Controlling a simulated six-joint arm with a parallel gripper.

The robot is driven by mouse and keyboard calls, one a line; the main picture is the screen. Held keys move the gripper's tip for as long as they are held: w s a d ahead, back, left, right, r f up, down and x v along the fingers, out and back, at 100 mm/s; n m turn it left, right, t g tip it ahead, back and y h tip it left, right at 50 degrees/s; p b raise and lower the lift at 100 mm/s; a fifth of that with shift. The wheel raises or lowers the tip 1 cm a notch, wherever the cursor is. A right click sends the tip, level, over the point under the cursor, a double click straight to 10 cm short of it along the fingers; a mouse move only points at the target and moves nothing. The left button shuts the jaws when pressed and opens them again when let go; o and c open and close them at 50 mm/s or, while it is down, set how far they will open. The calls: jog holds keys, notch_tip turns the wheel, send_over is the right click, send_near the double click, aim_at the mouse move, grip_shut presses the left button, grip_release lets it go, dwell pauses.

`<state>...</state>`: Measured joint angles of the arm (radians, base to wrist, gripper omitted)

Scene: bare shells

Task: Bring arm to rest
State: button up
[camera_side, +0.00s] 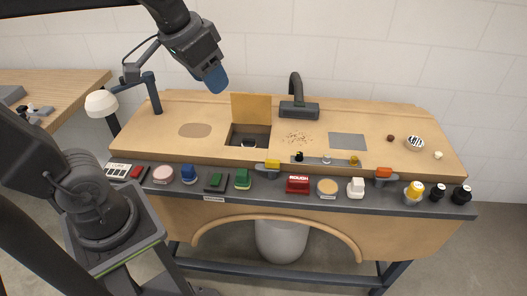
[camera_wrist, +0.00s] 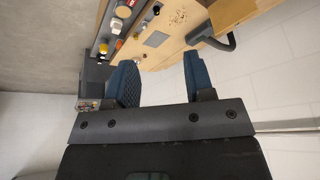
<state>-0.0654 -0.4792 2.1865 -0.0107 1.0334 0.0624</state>
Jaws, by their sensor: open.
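My gripper (camera_side: 214,78) hangs in the air above the back left part of the wooden workbench, its blue fingers pointing down and to the right in the side view. In the wrist view my gripper (camera_wrist: 163,82) shows two blue textured fingers spread apart with nothing between them. The fingers touch nothing. The workbench (camera_side: 390,125) lies below, and its top also shows in the wrist view (camera_wrist: 175,40), beyond the fingertips.
A dark tool rail (camera_side: 330,197) along the front holds several coloured pieces. An upright wooden flap (camera_side: 251,108) stands behind an open recess. A dark curved fixture (camera_side: 297,104) and a lamp (camera_side: 102,102) rise from the bench. The air around my gripper is clear.

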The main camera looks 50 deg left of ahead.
jog(key=s+d+f+t, duration=0.1)
jog(key=s+f, duration=0.4)
jog(key=s, duration=0.1)
jog(key=shift+s+d, duration=0.25)
jog(key=shift+d, duration=0.05)
jog(key=shift+f, duration=0.1)
dwell(1.8)
